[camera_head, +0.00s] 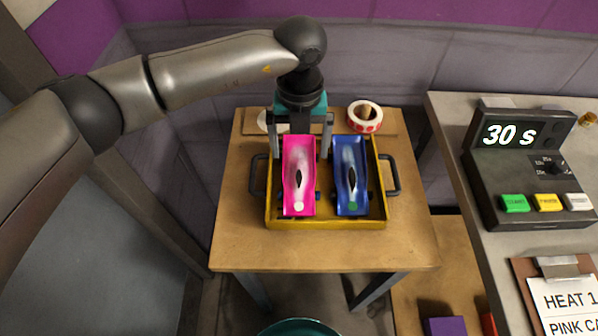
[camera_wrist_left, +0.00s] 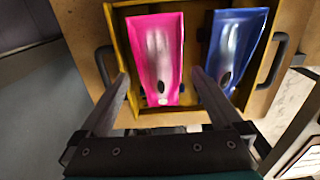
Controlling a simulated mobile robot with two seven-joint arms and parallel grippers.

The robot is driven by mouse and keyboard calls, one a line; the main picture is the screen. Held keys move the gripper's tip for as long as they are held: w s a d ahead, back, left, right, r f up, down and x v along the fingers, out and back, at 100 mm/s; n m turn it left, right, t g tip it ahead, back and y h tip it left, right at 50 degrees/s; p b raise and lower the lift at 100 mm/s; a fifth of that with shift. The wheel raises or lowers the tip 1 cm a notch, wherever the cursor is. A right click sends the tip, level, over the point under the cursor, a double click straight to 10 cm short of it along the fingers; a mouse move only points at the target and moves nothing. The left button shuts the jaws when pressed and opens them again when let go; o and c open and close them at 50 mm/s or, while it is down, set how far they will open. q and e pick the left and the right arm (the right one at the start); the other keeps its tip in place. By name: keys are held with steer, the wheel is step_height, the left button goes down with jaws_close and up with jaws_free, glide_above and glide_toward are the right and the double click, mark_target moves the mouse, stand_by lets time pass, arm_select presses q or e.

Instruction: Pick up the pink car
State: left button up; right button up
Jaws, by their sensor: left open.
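The pink car (camera_head: 299,174) sits in the left half of a yellow tray (camera_head: 327,224) on a small wooden table. It also shows in the left wrist view (camera_wrist_left: 158,52). My left gripper (camera_head: 300,145) is open at the far end of the pink car, its fingers apart on either side of it in the picture. In the left wrist view the open fingers (camera_wrist_left: 160,85) flank the car's near end; I cannot tell whether they touch it. My right gripper is not in view.
A blue car (camera_head: 351,172) lies beside the pink car in the tray, with a narrow gap between. The tray has dark side handles (camera_head: 391,176). A red-and-white tape roll (camera_head: 365,116) is behind it. A timer (camera_head: 528,165) stands on the right bench.

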mark_target(299, 165)
arm_select(q)
steer(key=shift+s+f+b, duration=0.2)
steer(key=shift+f, duration=1.3)
steer(key=shift+s+f+b, duration=0.2)
steer(key=shift+f, duration=1.25)
steer(key=shift+r, duration=0.1)
steer(key=c, duration=1.3)
